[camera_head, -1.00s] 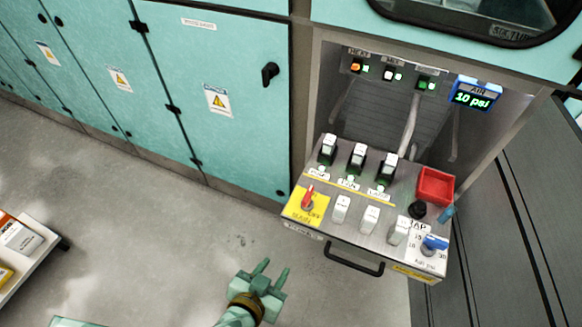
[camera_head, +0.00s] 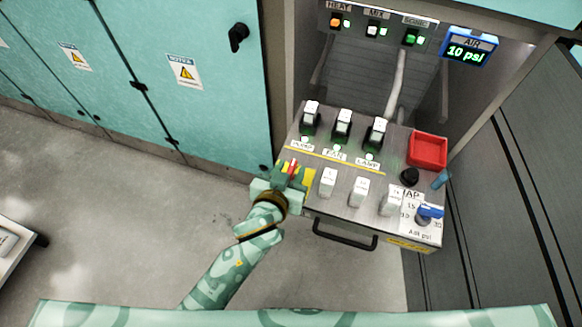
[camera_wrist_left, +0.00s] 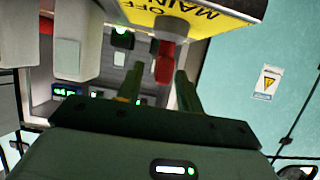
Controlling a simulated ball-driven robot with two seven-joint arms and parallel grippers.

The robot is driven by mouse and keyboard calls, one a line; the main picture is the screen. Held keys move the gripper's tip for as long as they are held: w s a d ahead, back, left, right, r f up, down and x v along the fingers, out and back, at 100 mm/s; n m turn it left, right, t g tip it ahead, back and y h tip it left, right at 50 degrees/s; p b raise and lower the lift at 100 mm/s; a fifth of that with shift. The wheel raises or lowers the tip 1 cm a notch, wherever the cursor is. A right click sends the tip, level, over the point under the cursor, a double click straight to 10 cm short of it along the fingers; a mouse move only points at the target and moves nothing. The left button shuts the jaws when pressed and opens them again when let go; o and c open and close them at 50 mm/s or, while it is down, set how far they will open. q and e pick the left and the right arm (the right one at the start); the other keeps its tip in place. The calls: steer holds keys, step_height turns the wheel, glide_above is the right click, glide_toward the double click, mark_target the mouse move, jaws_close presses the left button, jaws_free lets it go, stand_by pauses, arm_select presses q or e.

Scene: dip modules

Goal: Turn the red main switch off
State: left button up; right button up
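The red main switch (camera_head: 293,166) sits on a yellow plate (camera_head: 309,180) at the left end of the control panel, partly hidden by my left gripper. In the left wrist view the red handle (camera_wrist_left: 165,62) stands below the plate with the words OFF and MAIN (camera_wrist_left: 190,12). My left gripper (camera_head: 291,171) is at the switch with its fingers apart. In the wrist view the handle shows between the two fingertips (camera_wrist_left: 159,70), with gaps visible; I cannot tell whether either finger touches it. My right gripper is not in view.
The panel has black-based switches (camera_head: 342,125) with green lights, white blocks (camera_head: 359,191), a red tray (camera_head: 428,150), a black knob (camera_head: 409,177) and a blue knob (camera_head: 430,211). A black handle (camera_head: 345,236) juts from its front. Teal cabinets (camera_head: 205,120) stand left; the floor is open.

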arm_select(q)
steer(key=shift+w+d+f, duration=0.15)
steer(key=shift+w+f, duration=0.05)
steer(key=shift+w, duration=0.35)
jaws_close()
